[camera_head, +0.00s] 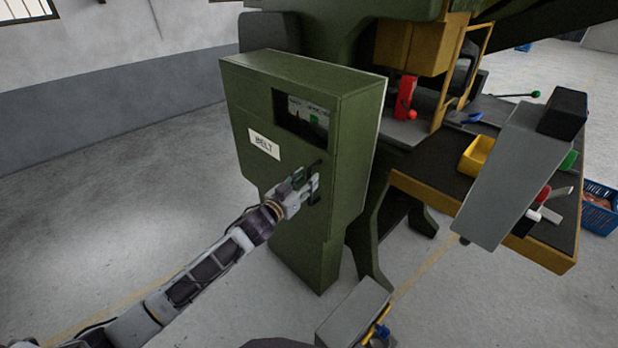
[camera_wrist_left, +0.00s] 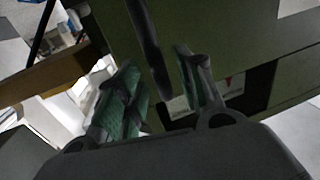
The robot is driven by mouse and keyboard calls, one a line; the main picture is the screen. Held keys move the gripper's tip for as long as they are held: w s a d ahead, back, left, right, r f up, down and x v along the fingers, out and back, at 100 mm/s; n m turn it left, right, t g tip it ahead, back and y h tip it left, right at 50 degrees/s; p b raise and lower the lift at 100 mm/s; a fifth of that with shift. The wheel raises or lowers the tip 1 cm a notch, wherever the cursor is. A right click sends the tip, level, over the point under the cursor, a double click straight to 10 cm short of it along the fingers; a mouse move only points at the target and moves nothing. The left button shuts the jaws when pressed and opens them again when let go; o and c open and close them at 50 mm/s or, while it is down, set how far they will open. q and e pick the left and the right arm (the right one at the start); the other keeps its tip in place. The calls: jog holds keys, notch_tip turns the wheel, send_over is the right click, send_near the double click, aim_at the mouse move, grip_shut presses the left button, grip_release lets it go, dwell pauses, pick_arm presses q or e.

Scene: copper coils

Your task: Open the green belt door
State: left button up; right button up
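The green belt door (camera_head: 262,200) is the front of a tall green cabinet, with a white "BELT" label (camera_head: 264,144) and a dark window at the top. It looks closed. A dark handle (camera_head: 315,170) sits at its right edge, partly hidden by my left gripper (camera_head: 306,184). In the left wrist view the handle (camera_wrist_left: 148,45) is a dark bar reaching down between the two fingers of the left gripper (camera_wrist_left: 158,95). The fingers are apart, with visible gaps; I cannot tell whether either touches the bar. My right gripper is not in view.
A workbench (camera_head: 545,245) with a yellow bin (camera_head: 476,156) stands to the right, and a grey panel (camera_head: 505,180) juts up in front of it. A blue crate (camera_head: 600,210) is at the far right. The floor left of the cabinet is clear.

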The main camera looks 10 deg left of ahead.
pick_arm(q)
jog(key=shift+x, duration=1.1)
grip_shut()
